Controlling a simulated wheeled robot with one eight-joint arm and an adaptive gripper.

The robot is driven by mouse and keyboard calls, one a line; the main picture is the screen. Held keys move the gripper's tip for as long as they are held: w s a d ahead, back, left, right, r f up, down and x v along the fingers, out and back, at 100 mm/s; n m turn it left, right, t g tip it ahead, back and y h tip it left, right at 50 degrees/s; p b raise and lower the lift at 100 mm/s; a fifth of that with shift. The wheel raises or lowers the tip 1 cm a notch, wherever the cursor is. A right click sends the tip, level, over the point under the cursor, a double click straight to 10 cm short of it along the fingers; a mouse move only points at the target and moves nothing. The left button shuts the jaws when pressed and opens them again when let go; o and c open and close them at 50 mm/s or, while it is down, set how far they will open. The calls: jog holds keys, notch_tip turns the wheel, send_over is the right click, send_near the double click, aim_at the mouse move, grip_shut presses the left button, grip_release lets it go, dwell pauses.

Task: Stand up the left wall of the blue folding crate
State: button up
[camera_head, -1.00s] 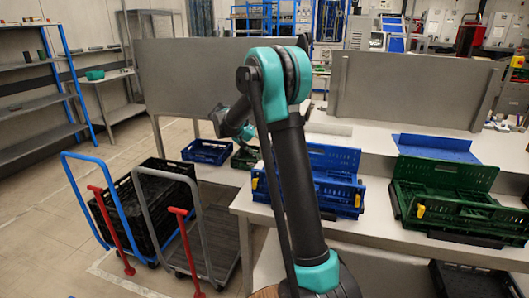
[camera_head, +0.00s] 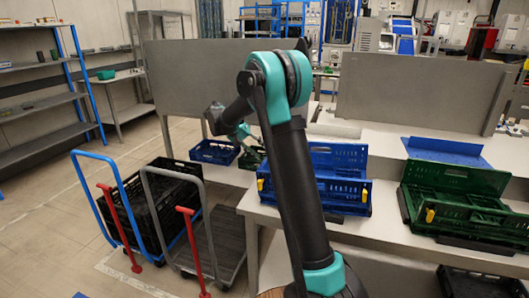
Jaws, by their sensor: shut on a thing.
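The blue folding crate (camera_head: 345,195) stands on the light table, partly behind my arm. Its back wall (camera_head: 340,157) is upright. A yellow clip shows at its right end, and another (camera_head: 261,184) shows on the small part left of my arm. Most of its left side is hidden by my arm, so I cannot tell how the left wall stands.
A green folding crate (camera_head: 465,218) stands on the table to the right. A blue panel (camera_head: 446,151) lies behind it. A smaller blue crate (camera_head: 214,152) is at the back left. Carts, one carrying a black crate (camera_head: 160,210), stand on the floor left of the table.

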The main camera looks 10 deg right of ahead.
jog(key=w+a+r, duration=0.1)
jog(key=a, duration=0.6)
jog(key=a+r, duration=0.2)
jog(key=a, duration=0.5)
jog(key=shift+w+a+r, duration=0.15)
jog(key=shift+w+r, duration=0.15)
jog(key=shift+w, duration=0.05)
dwell(0.8)
jog(key=v, duration=1.2)
jog(key=shift+a, duration=0.15)
dwell(0.5)
